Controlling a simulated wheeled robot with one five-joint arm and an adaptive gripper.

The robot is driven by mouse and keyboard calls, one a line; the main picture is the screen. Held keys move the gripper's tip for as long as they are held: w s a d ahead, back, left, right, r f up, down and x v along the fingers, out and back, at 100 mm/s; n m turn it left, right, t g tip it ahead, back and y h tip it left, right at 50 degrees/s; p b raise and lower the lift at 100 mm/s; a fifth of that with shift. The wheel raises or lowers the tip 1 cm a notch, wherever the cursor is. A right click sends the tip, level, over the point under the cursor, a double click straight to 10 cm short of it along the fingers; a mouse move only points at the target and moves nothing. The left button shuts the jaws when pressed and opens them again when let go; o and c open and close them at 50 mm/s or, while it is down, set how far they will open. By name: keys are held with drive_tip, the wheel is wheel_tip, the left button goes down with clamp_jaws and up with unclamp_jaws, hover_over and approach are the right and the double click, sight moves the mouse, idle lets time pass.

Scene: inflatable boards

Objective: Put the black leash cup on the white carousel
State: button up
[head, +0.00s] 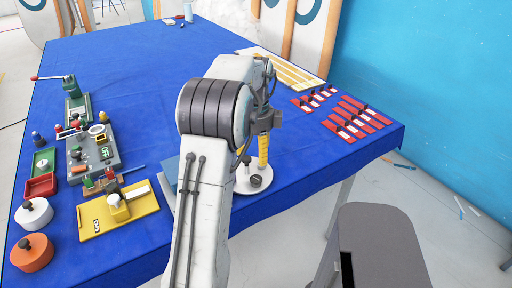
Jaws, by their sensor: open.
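A white round disc (262,188), which looks like the white carousel, lies on the blue table near its front edge, partly hidden behind my arm. A small black round piece (257,181) sits on the disc's front part; it may be the black leash cup, but it is too small to be sure. A yellow upright piece (263,150) stands over the disc's back part. My gripper (266,124) is open, pointing down at the top of the yellow piece. I cannot tell whether they touch. My arm hides much of this area.
A yellow board (90,222), a white knobbed drum (33,213) and an orange one (31,254) stand at front left. Grey fixtures (95,152) stand behind them. Red strips (350,118) and a slatted pale panel (285,72) lie at right. The table's far middle is clear.

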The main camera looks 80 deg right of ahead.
drive_tip(key=shift+r, duration=0.65)
drive_tip(key=shift+w, duration=0.1)
drive_tip(key=w+a+r+n, duration=0.1)
drive_tip(key=w+a+n, duration=0.1)
drive_tip(key=w, duration=0.3)
drive_tip(key=w+a+r+n, duration=0.1)
drive_tip(key=w+a+n, duration=0.2)
drive_tip(key=w+n, duration=0.1)
drive_tip(key=w+a+r+n, duration=0.1)
drive_tip(key=w+a+n, duration=0.1)
drive_tip(key=w, duration=0.4)
drive_tip(key=shift+a+r+n+h, duration=0.35)
drive_tip(key=shift+r+n+h, duration=0.05)
drive_tip(key=shift+n, duration=0.2)
drive_tip(key=w+a+r+n+t, duration=0.1)
drive_tip(key=w+a+n, duration=0.4)
drive_tip(key=a+n, duration=0.65)
drive_tip(key=w+a+r+n+t, duration=0.1)
drive_tip(key=w+a+n, duration=0.6)
drive_tip(key=a, duration=0.7)
drive_tip(key=s+a+f+n+t, duration=0.1)
drive_tip(key=s+a+f+n, duration=0.1)
drive_tip(key=a+n, duration=0.4)
drive_tip(key=s+a+f+n, duration=0.1)
drive_tip(key=s+a+n, duration=0.3)
drive_tip(key=a+n, duration=0.2)
drive_tip(key=shift+s+a+f+n+t+y, duration=0.2)
drive_tip(key=shift+s+f+n+t+y, duration=0.2)
drive_tip(key=shift+n, duration=0.45)
drive_tip(key=shift+w+d, duration=0.1)
